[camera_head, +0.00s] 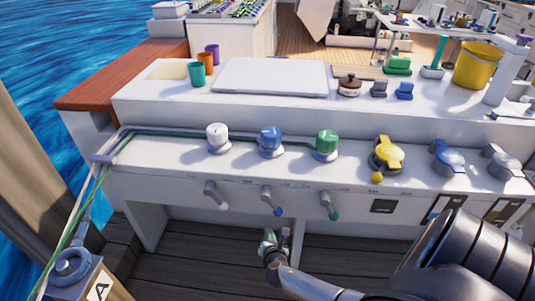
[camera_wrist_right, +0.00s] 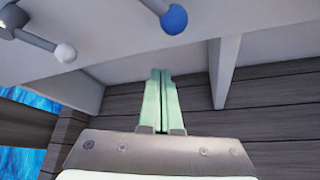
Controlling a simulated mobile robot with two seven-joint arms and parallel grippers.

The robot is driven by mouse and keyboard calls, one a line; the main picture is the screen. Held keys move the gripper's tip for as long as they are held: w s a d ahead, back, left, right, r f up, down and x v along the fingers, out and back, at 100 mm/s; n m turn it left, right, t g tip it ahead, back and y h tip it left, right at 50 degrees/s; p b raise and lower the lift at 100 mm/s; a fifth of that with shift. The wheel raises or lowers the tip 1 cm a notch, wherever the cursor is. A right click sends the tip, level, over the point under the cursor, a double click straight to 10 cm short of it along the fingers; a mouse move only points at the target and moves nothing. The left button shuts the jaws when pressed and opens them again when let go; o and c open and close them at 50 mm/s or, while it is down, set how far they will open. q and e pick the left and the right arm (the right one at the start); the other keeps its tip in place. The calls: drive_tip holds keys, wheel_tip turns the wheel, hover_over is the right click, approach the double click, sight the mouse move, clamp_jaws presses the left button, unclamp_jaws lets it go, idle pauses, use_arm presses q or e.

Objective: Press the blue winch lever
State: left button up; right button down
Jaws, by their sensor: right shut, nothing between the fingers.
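The blue winch lever (camera_head: 273,203) sticks out from the white console's front panel, below the blue winch (camera_head: 270,139). Its blue ball end (camera_wrist_right: 174,19) also shows near the top of the right wrist view. My right gripper (camera_head: 272,236) is below the lever and apart from it. Its two pale green fingers (camera_wrist_right: 161,75) are shut together with nothing between them. My left gripper is not in view.
The white-knobbed lever (camera_head: 216,197) and the green-knobbed lever (camera_head: 329,207) flank the blue one. A white upright support (camera_wrist_right: 223,72) stands beside my fingers under the console. Yellow-handled valve (camera_head: 386,156) and green line (camera_head: 185,137) are on the console.

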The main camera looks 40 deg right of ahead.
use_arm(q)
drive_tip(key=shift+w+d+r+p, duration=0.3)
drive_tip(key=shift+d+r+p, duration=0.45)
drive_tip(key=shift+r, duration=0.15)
use_arm(e)
drive_tip(key=shift+v, duration=2.9)
drive_tip(key=s+a+m+g+y, duration=0.1)
drive_tip(key=s+a+m+y, duration=0.55)
drive_tip(key=a+m, duration=0.6)
drive_tip(key=s+a+r+m+y, duration=0.45)
drive_tip(key=a+r+m, duration=0.35)
drive_tip(key=a, duration=0.2)
use_arm(q)
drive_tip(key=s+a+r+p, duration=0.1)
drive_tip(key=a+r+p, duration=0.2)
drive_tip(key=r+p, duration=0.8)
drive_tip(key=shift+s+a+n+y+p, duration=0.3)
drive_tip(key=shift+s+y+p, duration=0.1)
drive_tip(key=shift+p, duration=1.55)
use_arm(e)
wheel_tip(320, 180, up, 11)
drive_tip(key=s+d+h, duration=0.1)
drive_tip(key=d, duration=0.2)
drive_tip(key=shift+s+r+m, duration=0.15)
drive_tip(key=shift+s+m, duration=0.2)
drive_tip(key=shift+m, duration=0.1)
